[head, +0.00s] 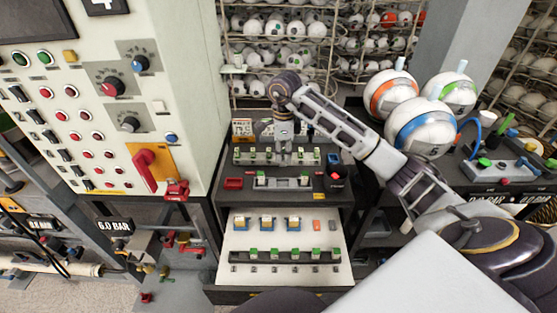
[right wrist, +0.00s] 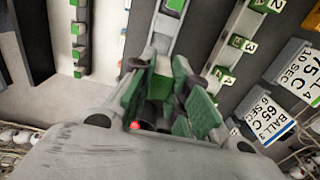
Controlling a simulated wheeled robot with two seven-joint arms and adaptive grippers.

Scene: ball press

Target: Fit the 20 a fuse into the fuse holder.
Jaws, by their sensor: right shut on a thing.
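My right gripper (head: 284,150) hangs over the panel with the rails, its arm reaching in from the right. In the right wrist view, the right gripper (right wrist: 165,95) has its green-padded fingers close together around a small dark piece (right wrist: 158,112), mostly hidden. I cannot tell whether this piece is the 20 A fuse. A green block (right wrist: 161,66) shows right by the fingertips, in line with the short front rail (head: 283,182). Which part is the fuse holder is not clear, and no rating is readable. My left gripper is out of view.
The numbered rear rail (right wrist: 238,40) has several green blocks, with label cards (right wrist: 265,115) beyond it. A white drawer (head: 240,228) below holds another rail and small coloured parts. A tall control cabinet (head: 190,60) stands left.

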